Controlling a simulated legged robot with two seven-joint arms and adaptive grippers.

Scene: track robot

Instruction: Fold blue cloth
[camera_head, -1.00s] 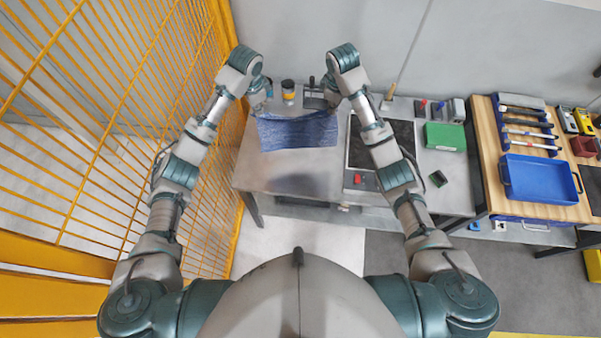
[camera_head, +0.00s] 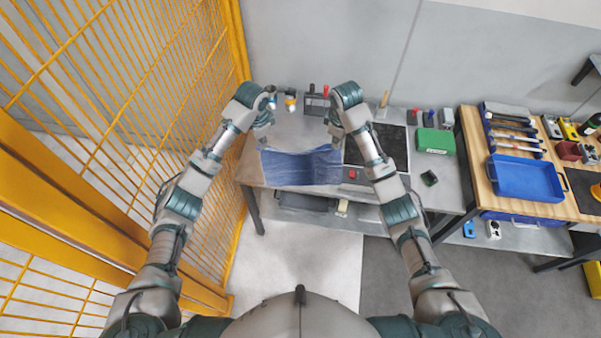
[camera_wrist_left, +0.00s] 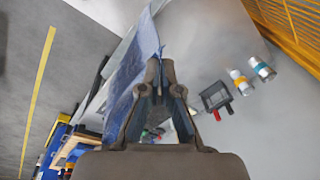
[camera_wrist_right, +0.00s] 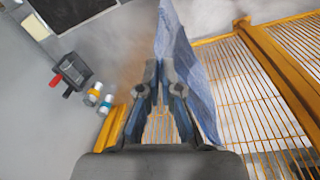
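The blue cloth (camera_head: 300,167) spans the gap between my two grippers in the head view, its lower edge near the front edge of the grey table (camera_head: 290,125). My left gripper (camera_head: 264,143) is at its upper left corner and my right gripper (camera_head: 338,142) at its upper right corner. In the left wrist view, the fingers (camera_wrist_left: 160,68) close together on the cloth (camera_wrist_left: 133,70). In the right wrist view, the fingers (camera_wrist_right: 160,66) also close on the cloth (camera_wrist_right: 192,75), which hangs beyond them. The exact pinched corners are small and partly hidden.
Small bottles (camera_head: 290,100) and a dark holder (camera_head: 316,104) stand at the table's back. A dark panel (camera_head: 392,143) and a green box (camera_head: 436,141) lie right. A wooden bench with a blue tray (camera_head: 525,178) stands further right. A yellow mesh fence (camera_head: 190,70) borders the left.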

